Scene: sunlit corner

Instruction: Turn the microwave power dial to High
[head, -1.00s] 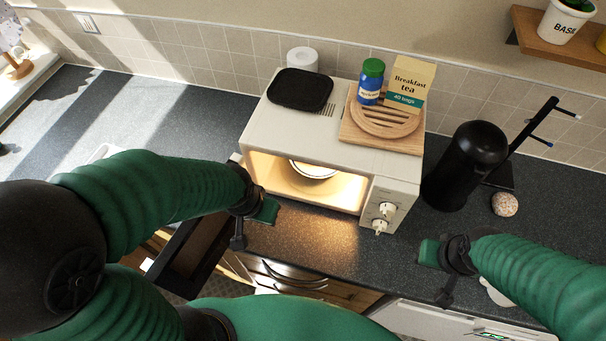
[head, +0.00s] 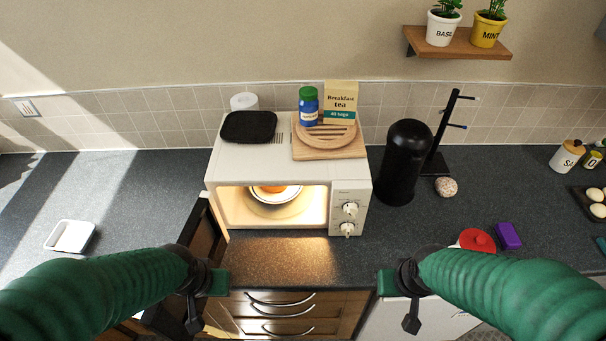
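The white microwave (head: 285,166) stands on the dark counter with its door (head: 207,245) swung open at the left. Its inside is lit, and a bowl (head: 277,192) with something orange in it sits within. Two dials are on the right-hand panel: an upper dial (head: 350,209) and a lower dial (head: 347,229). Their markings are too small to read. My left gripper (head: 218,282) is in front of the microwave near the open door, touching no dial. My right gripper (head: 388,283) is at the counter's front edge, below and right of the dials, apart from them. The finger gaps cannot be made out.
A black tray (head: 249,126), a wooden board (head: 330,148), a blue jar (head: 308,107) and a tea box (head: 341,103) are on the microwave. A black canister (head: 405,162) stands close to its right. A white dish (head: 70,236) is at left. Counter in front of the dials is clear.

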